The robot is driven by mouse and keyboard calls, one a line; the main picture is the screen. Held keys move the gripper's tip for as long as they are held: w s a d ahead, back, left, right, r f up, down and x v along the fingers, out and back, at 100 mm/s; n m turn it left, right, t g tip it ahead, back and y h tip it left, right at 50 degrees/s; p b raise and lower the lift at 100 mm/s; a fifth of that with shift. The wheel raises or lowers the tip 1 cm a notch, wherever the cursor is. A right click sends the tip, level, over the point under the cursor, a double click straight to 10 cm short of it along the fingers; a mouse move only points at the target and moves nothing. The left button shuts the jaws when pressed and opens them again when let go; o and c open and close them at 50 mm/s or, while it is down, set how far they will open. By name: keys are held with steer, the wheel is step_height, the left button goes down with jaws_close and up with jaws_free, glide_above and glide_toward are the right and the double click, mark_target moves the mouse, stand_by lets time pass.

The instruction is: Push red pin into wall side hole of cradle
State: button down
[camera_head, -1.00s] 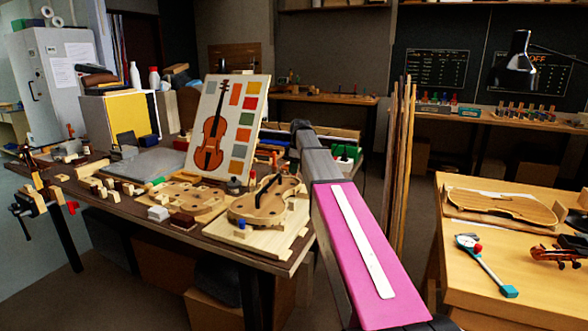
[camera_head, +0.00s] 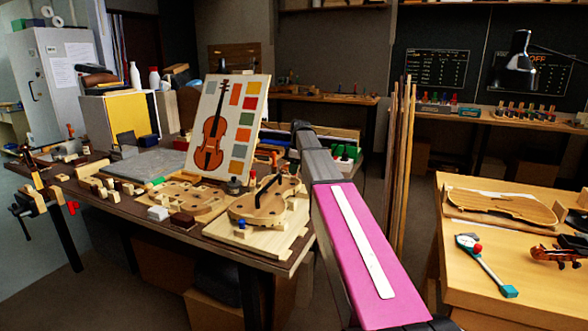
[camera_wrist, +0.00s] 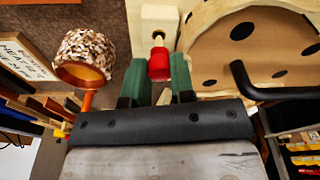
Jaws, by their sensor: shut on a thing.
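My gripper (camera_wrist: 159,92) is shut on the red pin (camera_wrist: 159,66), which sits between its green fingertips in the wrist view. My gripper is not clearly visible in the head view.
A black bent handle (camera_wrist: 262,92) stands close to the right of my gripper. An orange cup with a speckled rim (camera_wrist: 83,68) is at the left. A blue pin (camera_head: 241,224) is at the cradle's front. A colour-chart board (camera_head: 222,130) stands behind.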

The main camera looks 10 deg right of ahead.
steer(key=shift+f, duration=0.45)
steer(key=c, duration=0.9)
jaws_free()
steer(key=r, duration=0.3)
steer(key=d+r, duration=0.1)
steer(key=r, duration=0.6)
steer(key=shift+s+d+r, duration=0.25)
steer(key=shift+d+r, duration=0.05)
steer(key=shift+r, duration=0.1)
